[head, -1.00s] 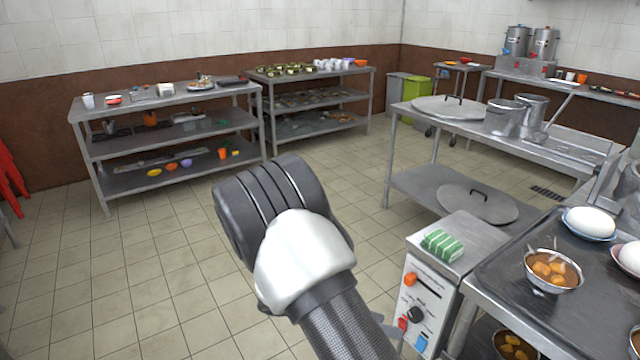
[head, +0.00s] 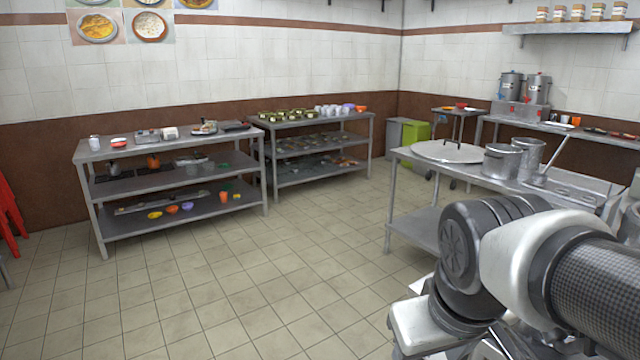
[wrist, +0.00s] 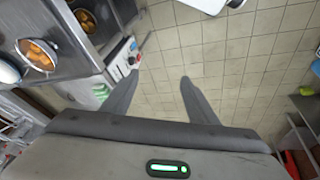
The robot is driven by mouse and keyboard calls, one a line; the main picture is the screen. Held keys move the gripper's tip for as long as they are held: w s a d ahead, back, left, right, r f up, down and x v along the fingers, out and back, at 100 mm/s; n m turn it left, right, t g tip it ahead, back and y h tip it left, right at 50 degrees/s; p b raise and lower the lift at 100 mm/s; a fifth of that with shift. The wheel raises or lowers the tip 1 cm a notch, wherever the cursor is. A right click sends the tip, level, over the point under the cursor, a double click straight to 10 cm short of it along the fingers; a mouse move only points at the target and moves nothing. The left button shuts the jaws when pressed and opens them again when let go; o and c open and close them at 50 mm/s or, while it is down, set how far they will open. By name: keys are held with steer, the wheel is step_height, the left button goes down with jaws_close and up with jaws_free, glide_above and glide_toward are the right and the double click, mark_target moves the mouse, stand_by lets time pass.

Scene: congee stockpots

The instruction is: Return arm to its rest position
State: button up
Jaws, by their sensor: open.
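My gripper shows in the wrist view (wrist: 160,88), its two dark fingers spread apart with only tiled floor between and beyond them. Nothing is held. In the head view my arm fills the lower right, folded at a joint; the fingers cannot be made out there. The arm hides the counter and bowls on that side.
A steel table (head: 412,156) with stockpots (head: 502,162) and a large lid (head: 447,151) stands behind my arm. Two shelf racks (head: 180,181) (head: 318,150) line the back wall. The wrist view shows a bowl of food (wrist: 38,56) at left. The tiled floor (head: 250,290) is clear.

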step_height(320, 180, up, 26)
steer(key=s+m+t+p, duration=0.1)
steer(key=s+m+p, duration=0.1)
steer(key=p, duration=2.2)
steer(key=shift+a+r+y, duration=0.15)
steer(key=shift+a+y, duration=0.1)
steer(key=shift+y, duration=0.05)
